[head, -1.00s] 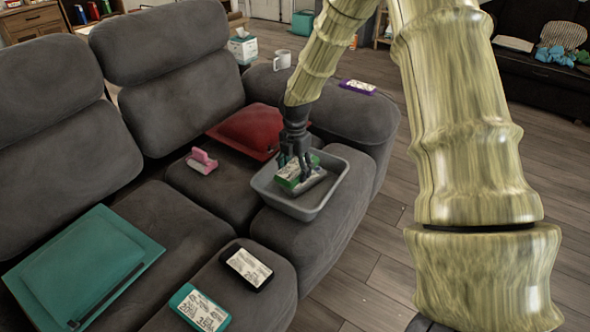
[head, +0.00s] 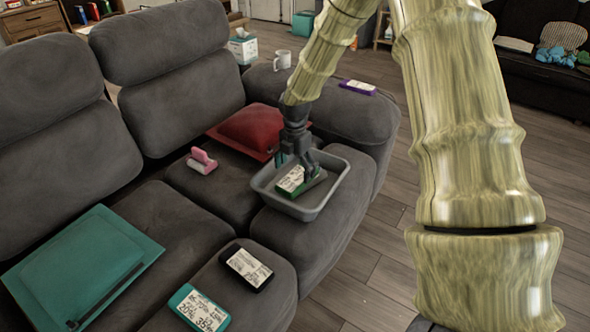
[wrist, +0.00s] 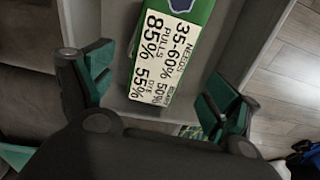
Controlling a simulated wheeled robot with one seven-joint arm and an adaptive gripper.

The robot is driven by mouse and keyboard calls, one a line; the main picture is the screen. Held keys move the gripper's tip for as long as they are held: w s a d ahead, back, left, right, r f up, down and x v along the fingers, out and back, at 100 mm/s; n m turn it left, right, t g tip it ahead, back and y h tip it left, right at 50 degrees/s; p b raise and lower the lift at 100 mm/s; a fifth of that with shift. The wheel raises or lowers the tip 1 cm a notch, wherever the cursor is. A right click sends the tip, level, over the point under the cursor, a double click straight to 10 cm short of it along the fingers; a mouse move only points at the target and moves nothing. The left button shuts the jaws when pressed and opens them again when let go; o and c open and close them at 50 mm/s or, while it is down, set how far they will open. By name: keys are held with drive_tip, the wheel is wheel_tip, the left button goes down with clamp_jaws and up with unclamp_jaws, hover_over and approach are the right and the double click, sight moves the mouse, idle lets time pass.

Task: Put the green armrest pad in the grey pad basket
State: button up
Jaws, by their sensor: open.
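The green armrest pad (head: 296,180), with a white printed label, lies inside the grey pad basket (head: 310,211) on the sofa seat. In the wrist view the pad (wrist: 172,50) shows between and beyond the fingers, with the basket floor (wrist: 120,30) around it. My gripper (head: 298,168) is above the basket, fingers pointing down close over the pad. In the wrist view my gripper (wrist: 155,98) has its fingers spread wide, with a gap on each side of the pad. The far part of the pad is cut off in the wrist view.
A red cushion (head: 248,131) lies behind the basket and a pink object (head: 202,161) to its left. A black pad (head: 247,267) and a teal pad (head: 199,309) lie on the near armrest. A purple pad (head: 358,87) and white mug (head: 282,59) are on the far armrest.

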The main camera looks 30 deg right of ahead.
wheel_tip(320, 180, up, 12)
drive_tip(key=shift+f, duration=0.25)
drive_tip(key=shift+r, duration=0.1)
